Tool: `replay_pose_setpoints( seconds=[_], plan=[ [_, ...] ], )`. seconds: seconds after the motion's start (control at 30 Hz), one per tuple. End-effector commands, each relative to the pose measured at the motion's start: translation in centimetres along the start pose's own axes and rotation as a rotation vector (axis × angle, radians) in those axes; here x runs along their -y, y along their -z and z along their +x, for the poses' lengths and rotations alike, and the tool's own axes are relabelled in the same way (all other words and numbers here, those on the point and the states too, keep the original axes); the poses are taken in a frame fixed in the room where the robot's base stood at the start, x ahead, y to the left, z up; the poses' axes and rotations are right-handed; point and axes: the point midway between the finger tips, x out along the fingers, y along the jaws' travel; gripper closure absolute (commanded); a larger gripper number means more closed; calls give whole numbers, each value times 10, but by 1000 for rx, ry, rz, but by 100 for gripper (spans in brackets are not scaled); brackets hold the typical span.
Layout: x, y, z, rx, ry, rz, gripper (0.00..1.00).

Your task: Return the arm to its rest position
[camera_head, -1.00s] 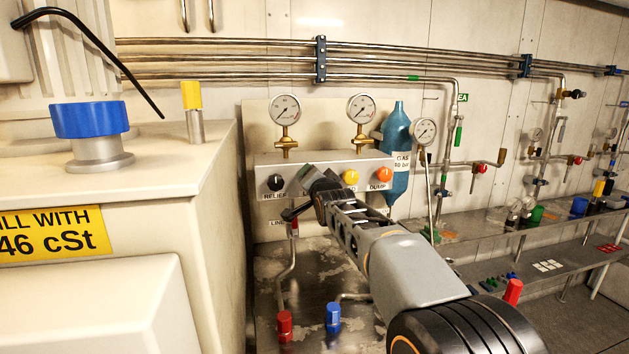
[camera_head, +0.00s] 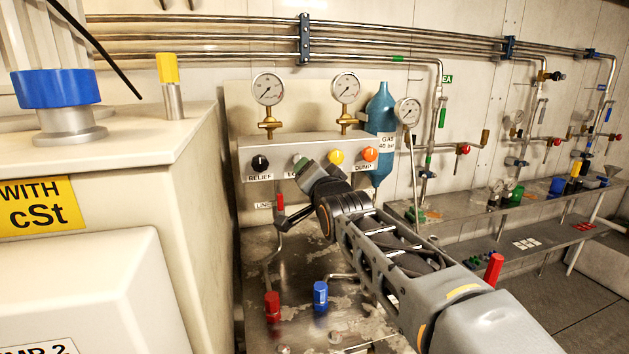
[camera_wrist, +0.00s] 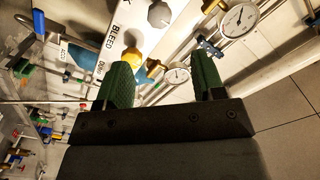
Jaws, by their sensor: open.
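My gripper (camera_wrist: 163,80) is open, with its two green fingers well apart and nothing between them in the wrist view. In the head view my arm reaches from the lower right toward the valve panel (camera_head: 215,158). Its wrist end is in front of the panel, by the yellow knob (camera_head: 336,157) and a partly covered label. I cannot tell from the head view how far the fingers are from the panel. In the wrist view a yellow knob (camera_wrist: 131,62) and a grey knob (camera_wrist: 158,14) lie beyond the fingers.
A black relief knob (camera_head: 260,162) and an orange dump knob (camera_head: 370,154) flank my wrist. Gauges (camera_head: 268,89) and a blue gas bottle (camera_head: 379,105) stand behind. Red (camera_head: 272,305) and blue (camera_head: 320,295) handles stand below. A cream cabinet (camera_head: 190,230) rises at left.

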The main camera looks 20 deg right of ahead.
Motion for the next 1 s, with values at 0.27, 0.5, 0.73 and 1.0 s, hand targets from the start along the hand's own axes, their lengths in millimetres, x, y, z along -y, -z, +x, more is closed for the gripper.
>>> replay_pose_setpoints(
  seconds=[0.27, 0.5, 0.73, 1.0],
  plan=[
    [0, 0, -11, 0, 0, 0, 37],
    [0, 0, -11, 1, -1, -1, 37],
    [-32, -30, -14, 142, -130, -186, 37],
    [-103, -100, -116, 814, -433, -593, 37]
  ],
)
